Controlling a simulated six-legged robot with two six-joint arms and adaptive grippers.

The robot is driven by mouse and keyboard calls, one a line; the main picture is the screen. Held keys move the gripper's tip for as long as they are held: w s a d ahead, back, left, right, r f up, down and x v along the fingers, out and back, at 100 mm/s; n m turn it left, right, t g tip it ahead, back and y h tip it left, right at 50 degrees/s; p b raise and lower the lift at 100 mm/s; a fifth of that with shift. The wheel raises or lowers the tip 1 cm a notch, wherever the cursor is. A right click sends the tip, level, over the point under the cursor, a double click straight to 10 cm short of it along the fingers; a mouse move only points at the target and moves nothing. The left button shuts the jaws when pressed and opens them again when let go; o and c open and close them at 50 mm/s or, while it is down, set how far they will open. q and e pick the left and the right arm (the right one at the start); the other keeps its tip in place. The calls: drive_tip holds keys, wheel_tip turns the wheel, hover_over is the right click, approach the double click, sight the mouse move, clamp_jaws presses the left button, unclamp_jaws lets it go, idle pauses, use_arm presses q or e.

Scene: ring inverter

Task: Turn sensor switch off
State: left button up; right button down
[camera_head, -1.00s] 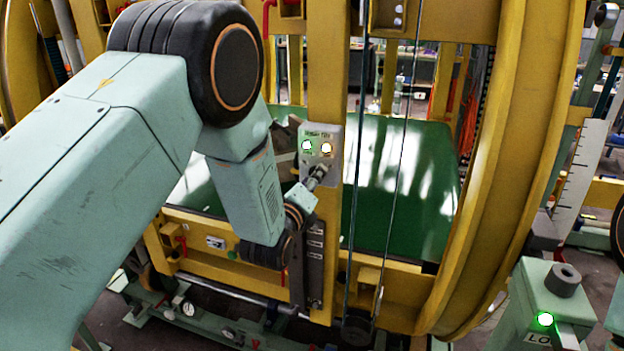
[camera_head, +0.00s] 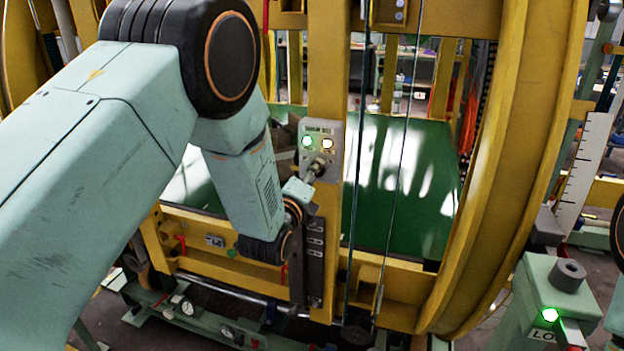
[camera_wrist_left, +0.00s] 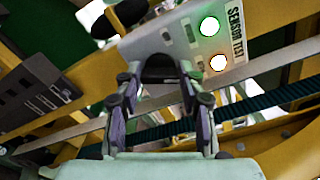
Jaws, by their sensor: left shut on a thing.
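The grey sensor test panel (camera_head: 332,130) is fixed to a yellow upright post. A lit green lamp and a lit whitish lamp sit side by side on it. In the left wrist view the panel (camera_wrist_left: 172,40) fills the upper middle, with the "SENSOR TEST" label at right. My left gripper (camera_head: 317,167) is at the panel's lower part. In the wrist view its fingers (camera_wrist_left: 158,80) are shut on the sensor switch, with the switch itself mostly hidden between them. My right gripper is not in view.
The large yellow ring (camera_head: 510,170) stands right of the panel, with vertical cables between. A green plate (camera_head: 415,180) lies behind the post. A green-grey box (camera_head: 548,300) with a lit green lamp stands at the lower right.

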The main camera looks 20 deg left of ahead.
use_arm(q)
drive_tip(key=shift+n+b, duration=1.7)
drive_tip(key=shift+n, duration=4.8)
drive_tip(key=o, duration=1.2)
drive_tip(key=shift+w+a+f, duration=0.1)
drive_tip(key=shift+a+f, duration=0.05)
drive_tip(key=shift+f, duration=0.05)
drive_tip(key=shift+c, duration=0.2)
